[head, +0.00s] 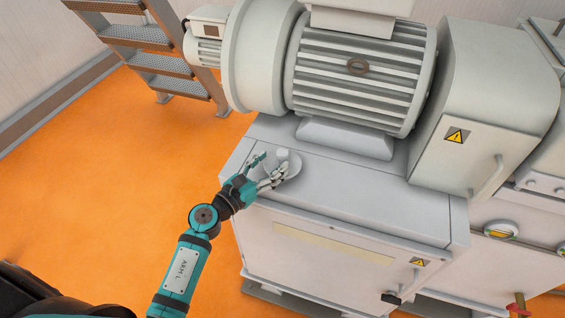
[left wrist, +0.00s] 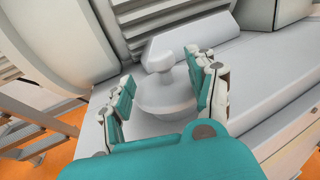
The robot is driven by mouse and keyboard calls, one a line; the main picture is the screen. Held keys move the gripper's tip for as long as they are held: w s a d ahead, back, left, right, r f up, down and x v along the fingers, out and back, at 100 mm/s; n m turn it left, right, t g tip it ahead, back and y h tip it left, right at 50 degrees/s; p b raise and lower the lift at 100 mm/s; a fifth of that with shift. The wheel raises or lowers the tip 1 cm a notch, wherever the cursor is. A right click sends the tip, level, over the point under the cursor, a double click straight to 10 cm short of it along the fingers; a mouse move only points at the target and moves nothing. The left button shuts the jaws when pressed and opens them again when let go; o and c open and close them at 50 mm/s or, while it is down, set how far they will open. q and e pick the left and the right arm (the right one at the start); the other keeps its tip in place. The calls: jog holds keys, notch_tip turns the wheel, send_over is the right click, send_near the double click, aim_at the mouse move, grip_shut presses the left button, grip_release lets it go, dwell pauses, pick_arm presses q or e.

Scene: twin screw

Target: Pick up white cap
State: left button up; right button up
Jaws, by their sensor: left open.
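The white cap (head: 291,163) sits on the grey top of the machine housing near its front left edge. In the left wrist view the cap (left wrist: 166,96) is a round, pale disc with a knob (left wrist: 193,62) standing up from it. My left gripper (head: 268,168) is at the cap, its fingers partly covering it in the head view. In the left wrist view the open fingers (left wrist: 163,92) stand on either side of the cap, with space visible between them and the knob. My right gripper is not in view.
A large ribbed motor (head: 345,75) stands just behind the cap on the housing (head: 365,200). A cabinet with a handle (head: 470,130) is to the right. Metal steps (head: 150,60) stand at the back left. The orange floor (head: 100,170) is clear at left.

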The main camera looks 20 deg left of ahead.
aim_at(283, 155)
pick_arm(q)
jog(key=p+x, duration=0.1)
jog(key=x, duration=0.4)
jog(key=shift+d, duration=0.2)
jog(key=shift+s, duration=0.15)
jog(key=shift+c, duration=0.6)
grip_shut()
